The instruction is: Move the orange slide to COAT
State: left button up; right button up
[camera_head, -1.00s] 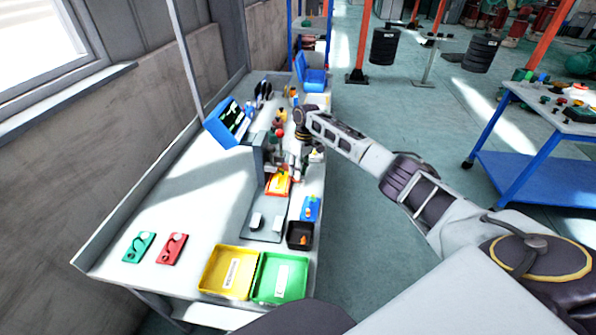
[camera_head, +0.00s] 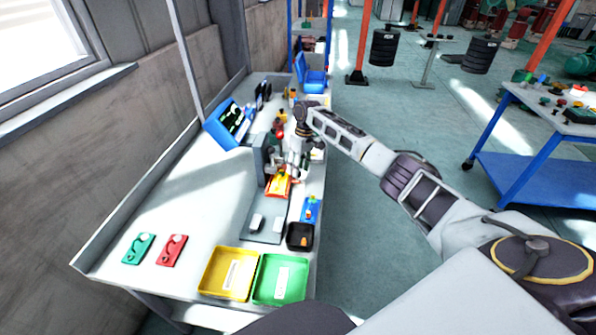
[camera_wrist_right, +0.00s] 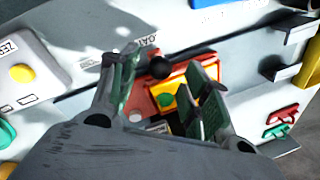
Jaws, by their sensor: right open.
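The orange slide (camera_head: 279,186) lies on the grey fixture by the upright post in the head view. In the right wrist view the orange slide (camera_wrist_right: 184,80) shows between and behind the fingers, with a black knob (camera_wrist_right: 160,67) at its upper edge. My right gripper (camera_head: 297,172) is just above the slide. In the wrist view its two fingers (camera_wrist_right: 165,88) stand apart on either side of the knob, with nothing gripped. Printed letters that look like COAT (camera_wrist_right: 148,41) are partly seen beyond the left finger. My left gripper is not in view.
A yellow tray (camera_head: 226,272) and a green tray (camera_head: 281,279) stand at the bench's near end. A small black bin (camera_head: 300,235) and a blue block (camera_head: 311,209) are near the right edge. A blue screen (camera_head: 229,124) stands behind. The bench's left middle is clear.

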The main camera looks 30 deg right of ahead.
notch_tip(320, 180, up, 10)
jog(key=d, duration=0.1)
jog(key=shift+w+d, duration=0.3)
jog(key=shift+d, duration=0.1)
jog(key=shift+f, duration=0.1)
dwell(0.4)
